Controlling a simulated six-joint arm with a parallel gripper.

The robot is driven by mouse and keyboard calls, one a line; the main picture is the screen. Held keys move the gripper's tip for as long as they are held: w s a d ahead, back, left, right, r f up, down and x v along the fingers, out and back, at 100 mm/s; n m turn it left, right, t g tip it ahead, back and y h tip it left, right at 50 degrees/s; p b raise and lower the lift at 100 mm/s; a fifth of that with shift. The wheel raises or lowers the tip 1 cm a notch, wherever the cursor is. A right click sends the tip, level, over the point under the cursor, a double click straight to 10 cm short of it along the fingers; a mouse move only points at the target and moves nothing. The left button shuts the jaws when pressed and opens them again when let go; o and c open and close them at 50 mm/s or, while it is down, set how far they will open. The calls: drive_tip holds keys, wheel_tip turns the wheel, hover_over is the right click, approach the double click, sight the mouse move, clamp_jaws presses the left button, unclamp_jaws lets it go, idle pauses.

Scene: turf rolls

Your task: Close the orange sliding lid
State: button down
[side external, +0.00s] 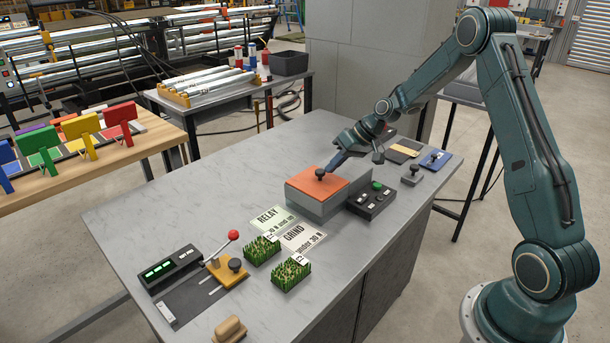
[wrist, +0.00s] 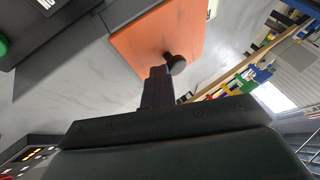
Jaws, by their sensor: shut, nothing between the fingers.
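The orange sliding lid (side external: 319,184) lies on top of a grey box (side external: 318,207) near the middle of the table. It covers most of the box top in the side view, and a black knob (side external: 320,173) stands up from it. My gripper (side external: 334,166) is shut and empty, with its tip at or right beside the knob. In the wrist view the orange lid (wrist: 165,40) fills the upper middle, and the dark fingers of my gripper (wrist: 157,72) reach up to the knob (wrist: 176,65). I cannot tell whether they touch it.
A black button box (side external: 372,199) stands right of the grey box. Printed cards (side external: 285,228) and two turf pieces (side external: 291,273) lie in front. A lever device with a red ball (side external: 232,235) and a black display (side external: 170,268) sit at the front left. The table's back left is clear.

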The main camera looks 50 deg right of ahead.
drive_tip(key=d, duration=0.1)
drive_tip(key=s+d, duration=0.1)
drive_tip(key=d, duration=0.2)
drive_tip(key=shift+s+d+r, duration=0.1)
drive_tip(key=shift+s+r, duration=0.05)
drive_tip(key=shift+r, duration=0.25)
drive_tip(key=v, duration=0.9)
drive_tip(key=shift+r, duration=0.1)
drive_tip(key=s+a+r+n+g+h, duration=0.1)
drive_tip(key=s+a+r, duration=0.4)
drive_tip(key=a, duration=0.3)
drive_tip(key=s+a+r+h, duration=0.2)
drive_tip(key=s+a+r, duration=0.2)
drive_tip(key=a+r, duration=0.3)
drive_tip(key=s+a, duration=0.4)
drive_tip(key=s, duration=0.5)
drive_tip(key=s+a+h, duration=0.1)
drive_tip(key=s+a, duration=0.2)
drive_tip(key=s, duration=0.6)
drive_tip(key=shift+s+a+f+n+t, duration=0.15)
drive_tip(key=shift+a+f+n+t, duration=0.15)
drive_tip(key=shift+a+f, duration=0.05)
